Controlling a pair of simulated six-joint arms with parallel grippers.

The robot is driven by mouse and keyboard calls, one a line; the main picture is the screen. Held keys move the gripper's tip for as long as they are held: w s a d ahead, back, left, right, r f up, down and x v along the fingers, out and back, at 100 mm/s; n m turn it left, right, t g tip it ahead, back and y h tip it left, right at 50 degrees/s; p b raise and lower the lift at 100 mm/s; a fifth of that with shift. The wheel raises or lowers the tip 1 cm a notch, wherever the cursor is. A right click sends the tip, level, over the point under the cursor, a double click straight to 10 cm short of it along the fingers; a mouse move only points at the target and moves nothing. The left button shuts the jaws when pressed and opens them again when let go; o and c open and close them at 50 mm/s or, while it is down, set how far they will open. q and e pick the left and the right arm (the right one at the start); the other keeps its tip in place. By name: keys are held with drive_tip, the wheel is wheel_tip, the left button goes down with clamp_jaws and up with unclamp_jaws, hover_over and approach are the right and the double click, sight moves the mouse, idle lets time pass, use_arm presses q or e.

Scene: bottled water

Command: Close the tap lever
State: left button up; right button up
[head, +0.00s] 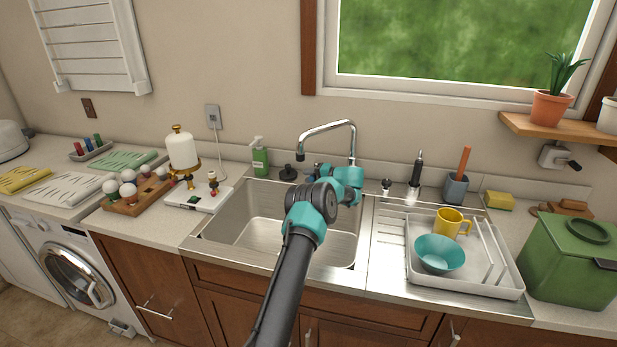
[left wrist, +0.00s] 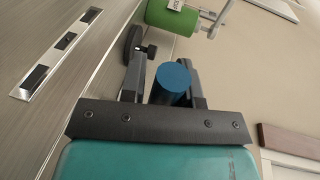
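The chrome tap (head: 353,135) stands behind the sink with its spout arching left. My left arm reaches over the sink, and its left gripper (head: 310,173) is beside the tap base, which the arm partly hides. In the left wrist view a dark blue cylinder (left wrist: 172,80), apparently the tap lever's handle, sits end-on between the two fingers of the left gripper (left wrist: 166,82). The fingers are apart. The right finger is close against the cylinder, and a small gap shows on the left; contact is unclear. My right gripper is not in view.
A green soap bottle (head: 260,158) and a black stopper (head: 288,173) stand behind the sink (head: 235,240). To the right are a drying rack (head: 490,287) with a teal bowl (head: 440,253) and yellow mug (head: 451,222). The sink basin looks empty.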

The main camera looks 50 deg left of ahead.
use_arm(q)
drive_tip(key=shift+o, duration=1.4)
drive_tip(key=v, duration=1.7)
drive_tip(key=shift+d, duration=0.2)
drive_tip(key=shift+w+r, duration=0.1)
